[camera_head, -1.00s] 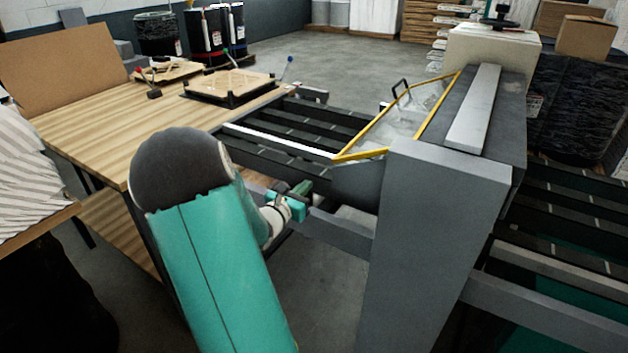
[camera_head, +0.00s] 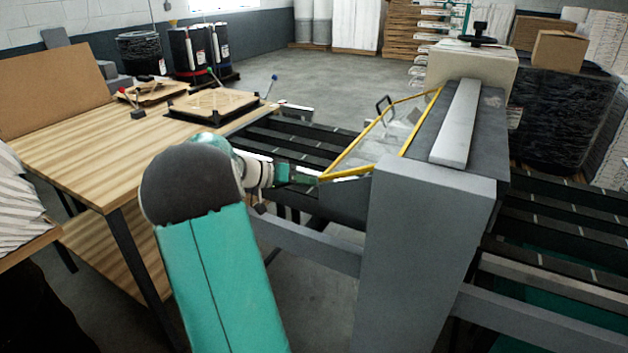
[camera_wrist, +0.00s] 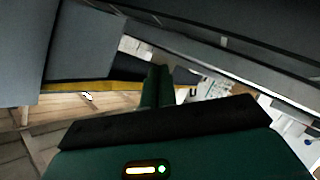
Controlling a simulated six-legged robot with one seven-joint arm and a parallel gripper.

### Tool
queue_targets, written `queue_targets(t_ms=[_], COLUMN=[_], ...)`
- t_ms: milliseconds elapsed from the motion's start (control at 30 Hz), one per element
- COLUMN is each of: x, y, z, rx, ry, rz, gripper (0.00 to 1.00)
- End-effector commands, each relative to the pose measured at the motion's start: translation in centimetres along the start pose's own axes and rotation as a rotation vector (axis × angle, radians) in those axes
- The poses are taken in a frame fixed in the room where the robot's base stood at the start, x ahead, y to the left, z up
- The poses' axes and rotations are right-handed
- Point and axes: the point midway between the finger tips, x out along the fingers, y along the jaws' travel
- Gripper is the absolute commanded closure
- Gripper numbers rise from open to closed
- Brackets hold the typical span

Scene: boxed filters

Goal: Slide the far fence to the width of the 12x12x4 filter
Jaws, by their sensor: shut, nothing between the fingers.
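My gripper (camera_head: 316,180) is shut and empty, over the near part of the black-belted conveyor (camera_head: 285,140), just left of the yellow-framed guard. In the wrist view its two dark green fingers (camera_wrist: 158,88) lie together. A pale strip (camera_head: 256,156) runs along the belts, partly hidden behind my gripper; I cannot tell whether gripper and strip touch. A short light grey piece (camera_head: 296,111) stands at the conveyor's far side. I cannot tell which of these is the far fence. I cannot pick out a 12x12x4 filter.
The yellow-framed clear guard (camera_head: 375,135) and grey machine housing (camera_head: 425,240) stand right of my gripper. A wooden table (camera_head: 90,150) stands left, bearing a flat tan panel in a black frame (camera_head: 215,103). A grey rail (camera_head: 305,243) crosses below. Open floor lies behind the conveyor.

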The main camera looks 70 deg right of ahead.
Motion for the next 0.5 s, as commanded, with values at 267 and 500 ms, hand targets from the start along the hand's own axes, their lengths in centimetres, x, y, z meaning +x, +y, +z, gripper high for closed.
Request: queue_targets(t_ms=[267,500], x=[-2.3,-4.5], y=[-1.3,-2.4], z=[-2.4,-3.9], rx=[0.965,1.404], ry=[-0.361,-0.572], rz=[-0.037,0.007], gripper=[1.00,1.00])
